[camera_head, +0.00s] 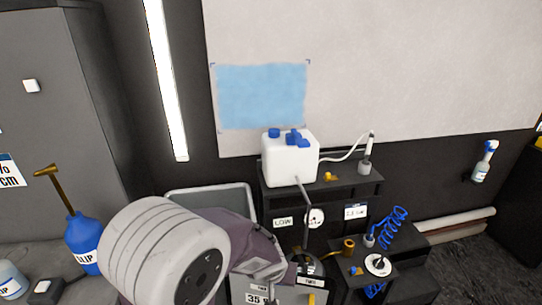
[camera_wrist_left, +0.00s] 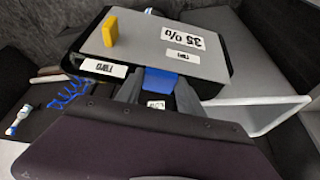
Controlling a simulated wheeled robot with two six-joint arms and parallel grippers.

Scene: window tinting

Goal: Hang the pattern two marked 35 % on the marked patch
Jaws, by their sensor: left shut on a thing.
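The marked patch (camera_head: 262,97) is a light blue rectangle with dark corner marks on the pale wall panel in the head view. My left gripper (camera_wrist_left: 160,90) is shut on the blue tab (camera_wrist_left: 161,80) of a grey, dark-edged pattern (camera_wrist_left: 140,42). The pattern reads "35 %" and carries a yellow block and a label that seems to read "TWO". In the head view the pattern (camera_head: 284,293) shows low at the bottom edge, below and apart from the patch, partly cut off by the frame. My left arm covers part of the bench there. My right gripper is not in view.
A white tank (camera_head: 290,158) with blue caps stands on a dark shelf (camera_head: 350,186) just below the patch. A grey tray (camera_head: 213,190), a blue bottle (camera_head: 84,240) and blue coiled hose (camera_head: 392,228) are nearby. A spray bottle (camera_head: 484,163) hangs at right.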

